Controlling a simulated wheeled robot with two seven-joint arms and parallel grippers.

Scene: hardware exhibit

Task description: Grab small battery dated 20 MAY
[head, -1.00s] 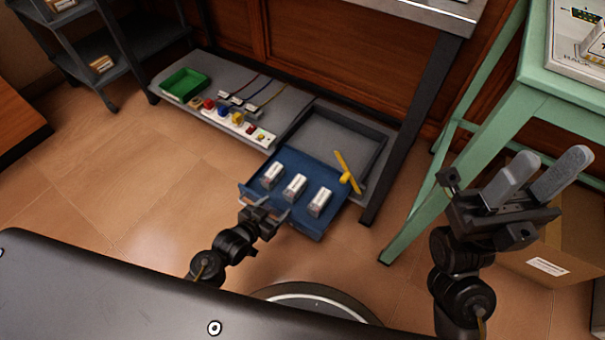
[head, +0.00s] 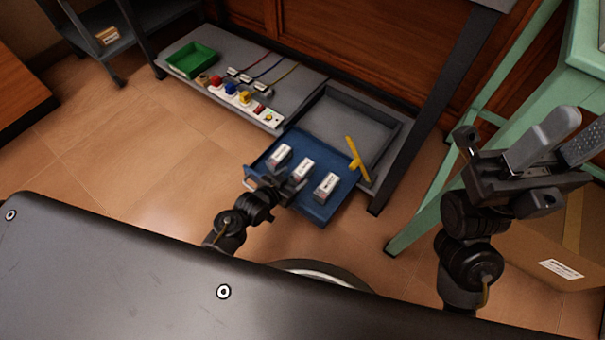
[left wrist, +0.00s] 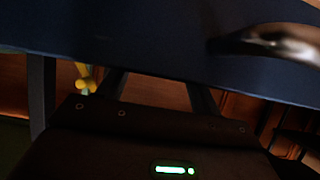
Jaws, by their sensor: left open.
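Three small white batteries stand on a blue tray (head: 345,202) low in front of me: a left one (head: 281,154), a middle one (head: 303,168) and a right one (head: 327,185). Their labels are too small to read, so I cannot tell which is dated 20 MAY. My left gripper (head: 292,185) is open at the tray's near edge, close to the middle battery; I cannot tell whether it touches it. The left wrist view is dark and shows no battery clearly. My right gripper (head: 568,132) is up at the right, its two grey fingers apart and empty.
Behind is an empty grey tray (head: 345,128). A grey shelf holds a green bin (head: 191,60) and a white strip with coloured parts (head: 243,97). A dark table leg (head: 425,120) and green stand (head: 435,190) stand right.

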